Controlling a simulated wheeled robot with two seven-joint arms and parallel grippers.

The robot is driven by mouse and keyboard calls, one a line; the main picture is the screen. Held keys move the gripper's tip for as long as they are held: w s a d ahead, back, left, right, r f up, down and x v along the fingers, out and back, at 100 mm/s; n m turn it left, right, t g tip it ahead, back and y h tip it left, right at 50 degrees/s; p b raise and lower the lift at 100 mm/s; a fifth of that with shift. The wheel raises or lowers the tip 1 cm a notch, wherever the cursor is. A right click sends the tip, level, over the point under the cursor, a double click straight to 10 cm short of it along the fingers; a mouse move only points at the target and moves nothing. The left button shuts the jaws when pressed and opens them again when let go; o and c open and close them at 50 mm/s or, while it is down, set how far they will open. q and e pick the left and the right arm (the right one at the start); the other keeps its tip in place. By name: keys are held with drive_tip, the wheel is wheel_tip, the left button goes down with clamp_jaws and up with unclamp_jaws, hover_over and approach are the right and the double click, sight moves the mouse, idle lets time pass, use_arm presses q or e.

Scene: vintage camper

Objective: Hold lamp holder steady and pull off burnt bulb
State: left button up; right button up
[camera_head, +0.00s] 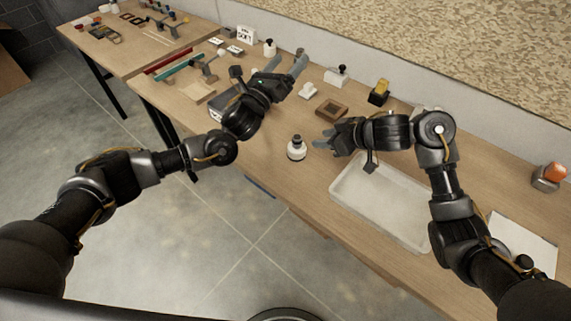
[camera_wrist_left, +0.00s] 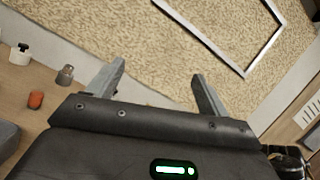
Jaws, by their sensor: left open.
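Several small white pieces with black tops stand on the workbench (camera_head: 265,125); I cannot tell for sure which is the lamp holder with the burnt bulb. One, a round white piece with a dark top (camera_head: 296,150), stands upright near the front edge, just left of my right gripper (camera_head: 322,140). Another (camera_head: 336,77) stands near the wall. My right gripper is low over the bench, fingers apart, touching nothing that I can see. My left gripper (camera_head: 287,68) is open and empty above the back of the bench; its spread fingers also show in the left wrist view (camera_wrist_left: 158,88).
A white tray (camera_head: 345,201) lies at front right. A brown square block (camera_head: 332,109), a yellow-and-black piece (camera_head: 379,93) and a small white piece (camera_head: 308,91) stand behind. An orange-topped piece (camera_head: 549,176) is at far right. The wall (camera_head: 400,90) bounds the back.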

sight(295, 153)
use_arm(q)
drive_tip(key=s+d+f+m+g+y, duration=0.1)
drive_tip(key=s+d+f+m+g, duration=0.1)
drive_tip(key=s+f, duration=0.4)
drive_tip(key=s+d+f+m+g+y, duration=0.1)
drive_tip(key=s+d+f+g, duration=0.1)
drive_tip(key=s+f, duration=0.4)
drive_tip(key=s+d+f+m+g+y, duration=0.1)
drive_tip(key=s+d+f+m, duration=0.1)
drive_tip(key=s+f, duration=0.4)
drive_tip(key=shift+s+d+f+m+g, duration=0.1)
drive_tip(key=shift+s+f+m+g, duration=0.1)
drive_tip(key=shift+f, duration=0.85)
drive_tip(key=shift+s+d+f+m+g, duration=0.1)
drive_tip(key=shift+f+g, duration=0.1)
drive_tip(key=shift+f, duration=0.8)
drive_tip(key=w+a+n+y, duration=0.1)
drive_tip(key=a, duration=0.1)
drive_tip(key=w+a+n+y, duration=0.1)
drive_tip(key=w+a+f+n+y, duration=0.1)
drive_tip(key=w+a+y, duration=0.1)
drive_tip(key=shift+a+f+n, duration=0.1)
drive_tip(key=shift+a+n, duration=0.25)
drive_tip(key=shift+n, duration=0.05)
drive_tip(key=shift+w+a, duration=0.15)
drive_tip(key=shift+w+d+f, duration=0.1)
drive_tip(key=shift+w+d, duration=0.1)
drive_tip(key=shift+w, duration=0.1)
drive_tip(key=x, duration=1)
drive_tip(key=shift+c, duration=0.5)
